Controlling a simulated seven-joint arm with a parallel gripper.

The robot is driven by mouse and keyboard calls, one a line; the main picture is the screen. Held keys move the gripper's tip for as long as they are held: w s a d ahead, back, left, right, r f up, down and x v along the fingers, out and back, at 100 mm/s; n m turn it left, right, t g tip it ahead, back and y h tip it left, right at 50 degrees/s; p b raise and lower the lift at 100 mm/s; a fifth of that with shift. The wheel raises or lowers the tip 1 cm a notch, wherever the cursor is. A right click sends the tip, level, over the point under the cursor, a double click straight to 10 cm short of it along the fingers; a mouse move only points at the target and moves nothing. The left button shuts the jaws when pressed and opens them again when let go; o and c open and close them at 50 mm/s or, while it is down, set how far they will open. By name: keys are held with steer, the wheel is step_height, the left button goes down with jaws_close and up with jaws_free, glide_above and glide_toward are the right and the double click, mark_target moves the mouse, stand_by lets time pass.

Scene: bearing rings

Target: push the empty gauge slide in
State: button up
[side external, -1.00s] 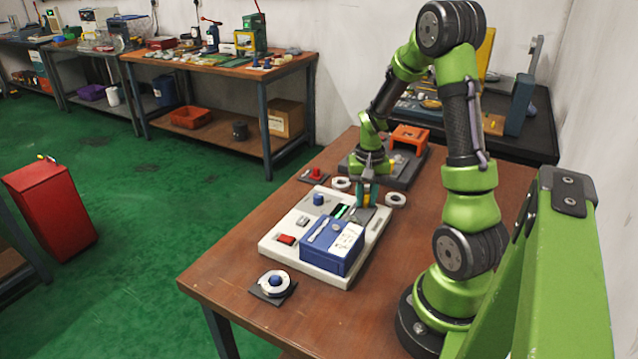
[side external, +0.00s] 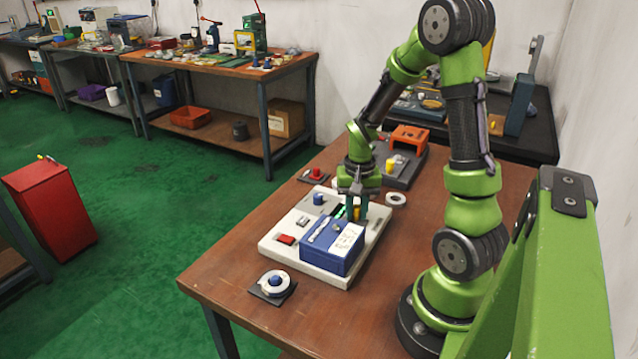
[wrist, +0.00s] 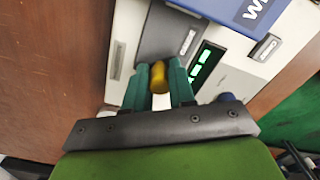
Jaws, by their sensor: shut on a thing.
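The gauge has a white base (side external: 283,246) and a blue housing (side external: 345,255) with a white label. Its dark grey slide (wrist: 178,35) reaches toward the blue housing in the wrist view, and no ring shows on its visible part. My gripper (wrist: 158,82) is shut on the slide's yellow knob (wrist: 158,77), one teal finger on each side. In the side external view my gripper (side external: 355,212) is low over the base, just behind the blue housing, and hides most of the slide. A lit green display (wrist: 206,63) lies beside the slide.
A pale ring (side external: 396,199) lies on the table right of the gauge. Another ring (side external: 275,282) sits around a blue peg on a dark plate in front. A grey fixture with an orange arch (side external: 409,138) stands behind.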

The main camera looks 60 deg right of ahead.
steer(key=shift+a, duration=1.9)
steer(key=o, duration=0.7)
steer(key=shift+d, duration=0.15)
steer(key=shift+r, duration=0.1)
steer(key=shift+r, duration=0.25)
step_height(320, 180, up, 6)
steer(key=shift+d+r, duration=0.1)
steer(key=shift+r, duration=0.05)
